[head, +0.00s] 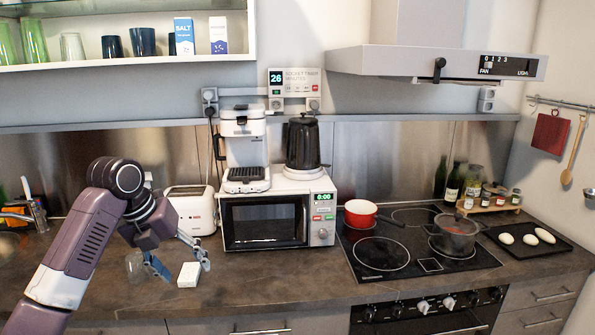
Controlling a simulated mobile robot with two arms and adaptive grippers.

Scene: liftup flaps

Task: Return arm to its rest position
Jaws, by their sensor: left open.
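My left gripper (183,269) is in the head view at the lower left, at the end of my purple and white arm, which comes in from the left. Its blue-grey fingers point down and are spread apart. A small white block (188,275) shows on the worktop between or just behind the fingertips; whether they touch it I cannot tell. A clear glass (139,267) stands just left of the gripper, partly hidden by it. My right gripper is not in view.
The worktop (110,294) holds a toaster (196,208) and a microwave (264,221) behind the gripper. The open shelf (150,63) is above my arm. The hob (415,245) with a red pan (361,213) and a dark pot (455,234) is right. The front worktop is mostly clear.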

